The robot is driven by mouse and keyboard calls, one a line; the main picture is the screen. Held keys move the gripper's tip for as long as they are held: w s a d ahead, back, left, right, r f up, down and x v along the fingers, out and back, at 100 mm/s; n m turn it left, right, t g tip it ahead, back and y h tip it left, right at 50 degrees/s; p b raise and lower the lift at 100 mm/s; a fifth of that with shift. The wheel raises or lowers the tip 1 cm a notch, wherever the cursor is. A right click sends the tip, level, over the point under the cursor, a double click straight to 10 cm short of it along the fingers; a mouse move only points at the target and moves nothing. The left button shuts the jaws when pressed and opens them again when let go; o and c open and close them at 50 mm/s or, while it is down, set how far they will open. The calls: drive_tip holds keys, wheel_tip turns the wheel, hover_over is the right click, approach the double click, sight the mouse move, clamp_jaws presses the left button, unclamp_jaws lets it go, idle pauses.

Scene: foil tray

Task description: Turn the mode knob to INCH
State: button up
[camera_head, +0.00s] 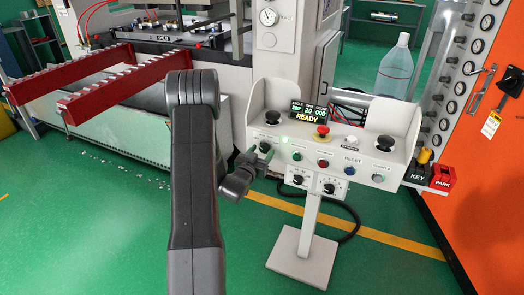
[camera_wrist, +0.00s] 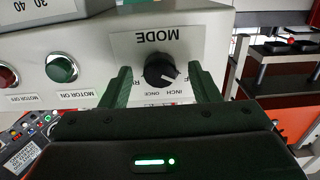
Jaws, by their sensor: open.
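The mode knob (camera_wrist: 160,70) is round and black with a white pointer mark, on a pale plate lettered MODE, which appears upside down in the wrist view. The pointer is toward the lower right of that picture. Small labels, INCH among them, lie by the knob, partly cut off by my gripper. My gripper (camera_wrist: 163,86) is open, with one finger on each side of the knob and visible gaps between. In the head view my gripper (camera_head: 256,160) is at the left end of the control panel (camera_head: 340,141); the knob is hard to separate from the fingers there.
A green button (camera_wrist: 61,68) marked MOTOR ON sits beside the knob plate, with a red button (camera_wrist: 8,76) beyond it. Red rails (camera_head: 125,88) stand at left.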

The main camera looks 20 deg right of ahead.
drive_tip(key=shift+w+d+r, duration=0.1)
drive_tip(key=shift+w+d, duration=0.25)
drive_tip(key=shift+d, duration=0.1)
drive_tip(key=c, duration=1)
drive_tip(key=shift+b, duration=0.35)
